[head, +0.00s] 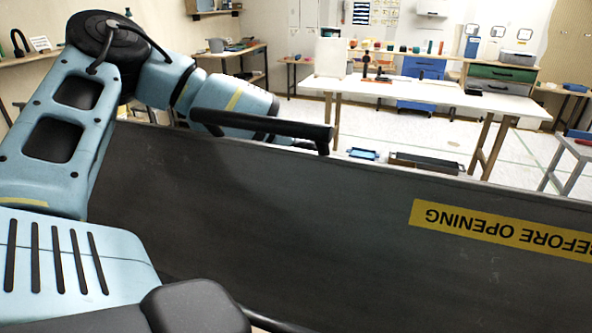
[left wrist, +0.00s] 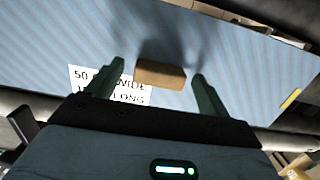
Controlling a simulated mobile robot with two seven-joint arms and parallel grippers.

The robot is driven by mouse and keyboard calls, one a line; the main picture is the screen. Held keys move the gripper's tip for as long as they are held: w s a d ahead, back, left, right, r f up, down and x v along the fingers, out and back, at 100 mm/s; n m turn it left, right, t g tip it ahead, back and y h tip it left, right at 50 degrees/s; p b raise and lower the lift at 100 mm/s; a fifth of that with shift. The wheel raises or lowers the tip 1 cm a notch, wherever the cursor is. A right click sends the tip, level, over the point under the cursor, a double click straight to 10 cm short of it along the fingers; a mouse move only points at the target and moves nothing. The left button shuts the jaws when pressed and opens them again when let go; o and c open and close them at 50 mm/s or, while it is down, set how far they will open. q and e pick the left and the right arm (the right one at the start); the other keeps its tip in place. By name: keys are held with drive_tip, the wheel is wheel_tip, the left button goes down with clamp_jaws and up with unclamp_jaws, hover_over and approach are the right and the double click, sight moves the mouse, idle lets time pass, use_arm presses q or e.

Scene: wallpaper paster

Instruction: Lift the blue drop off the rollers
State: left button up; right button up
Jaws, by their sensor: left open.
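The blue drop (left wrist: 235,60) fills much of the left wrist view as a pale blue, finely striped sheet. A white label (left wrist: 85,75) on it reads partly "50", "WIDE" and "LONG"; my gripper covers some of it. A tan block (left wrist: 160,74) sits on the drop. My left gripper (left wrist: 158,70) is open, with one green finger on each side of the block; I cannot tell whether they touch it. A grey bar, perhaps a roller (left wrist: 285,147), shows past the drop's lower right edge. In the head view a dark panel hides the drop and my left gripper. My right gripper is not in view.
The dark raised panel (head: 300,235) with a yellow label (head: 500,232) fills the head view's lower half. A black bar (head: 260,123) sits at its top edge. A small blue tray (head: 363,153) and dark tray (head: 425,163) show beyond it. A white table (head: 420,93) stands farther back.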

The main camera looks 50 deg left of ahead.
use_arm(q)
drive_tip(key=c, duration=1.1)
drive_tip(key=shift+r, duration=0.1)
drive_tip(key=shift+c, duration=0.2)
wheel_tip(320, 180, up, 28)
drive_tip(key=p, duration=0.2)
